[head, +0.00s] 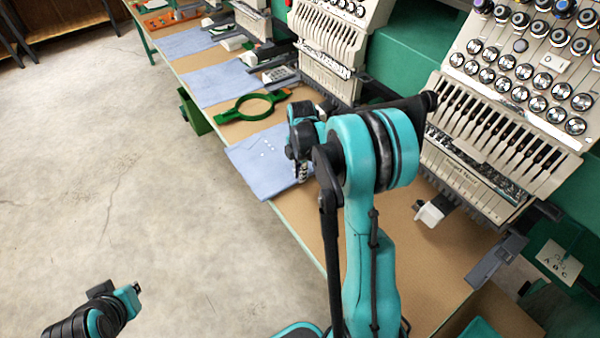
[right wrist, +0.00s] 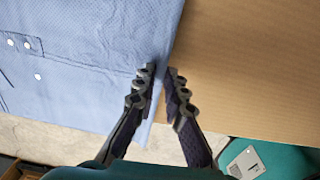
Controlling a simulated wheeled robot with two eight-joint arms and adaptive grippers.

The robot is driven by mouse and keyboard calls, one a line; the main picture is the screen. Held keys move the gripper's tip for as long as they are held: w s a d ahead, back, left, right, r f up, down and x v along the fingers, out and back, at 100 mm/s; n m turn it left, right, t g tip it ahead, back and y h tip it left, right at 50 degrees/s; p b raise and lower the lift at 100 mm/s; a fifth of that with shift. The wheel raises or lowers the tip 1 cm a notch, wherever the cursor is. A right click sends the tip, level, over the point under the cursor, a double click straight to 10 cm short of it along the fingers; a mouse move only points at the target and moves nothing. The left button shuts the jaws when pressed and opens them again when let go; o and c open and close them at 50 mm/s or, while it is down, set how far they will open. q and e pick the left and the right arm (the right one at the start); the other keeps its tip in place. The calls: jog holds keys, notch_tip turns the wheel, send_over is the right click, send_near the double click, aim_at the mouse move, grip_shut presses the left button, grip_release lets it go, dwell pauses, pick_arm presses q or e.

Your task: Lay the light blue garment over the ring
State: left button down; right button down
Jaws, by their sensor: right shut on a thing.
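The nearest light blue garment (head: 258,160) lies flat on the bench edge, with small white buttons showing. In the right wrist view, the garment (right wrist: 85,60) fills the left side, and its right edge runs between my fingers. My right gripper (head: 301,172) is shut on that edge; the fingers (right wrist: 160,85) show on both sides of the cloth. A green ring (head: 275,97) with side tabs lies flat on the bench just beyond the garment, apart from my gripper. My left gripper (head: 130,292) hangs over the floor at lower left; its fingers are too small to judge.
More light blue garments (head: 215,84) lie farther along the bench (head: 425,262). Embroidery machine heads (head: 500,140) stand along its right side. A green bin (head: 194,112) sits below the bench's left edge. The concrete floor (head: 110,150) at left is clear.

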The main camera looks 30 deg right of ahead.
dwell(0.3)
jog(key=c, duration=1.5)
grip_release()
notch_tip(320, 180, up, 12)
jog(key=shift+s, duration=0.25)
jog(key=s+a+r+m+t, duration=0.1)
jog(key=s+a+m+t, duration=0.6)
jog(key=s+a+m, duration=0.8)
jog(key=s+m, duration=0.2)
jog(key=m, duration=0.1)
jog(key=shift+s+a+m, duration=0.25)
jog(key=shift+s+m, duration=0.15)
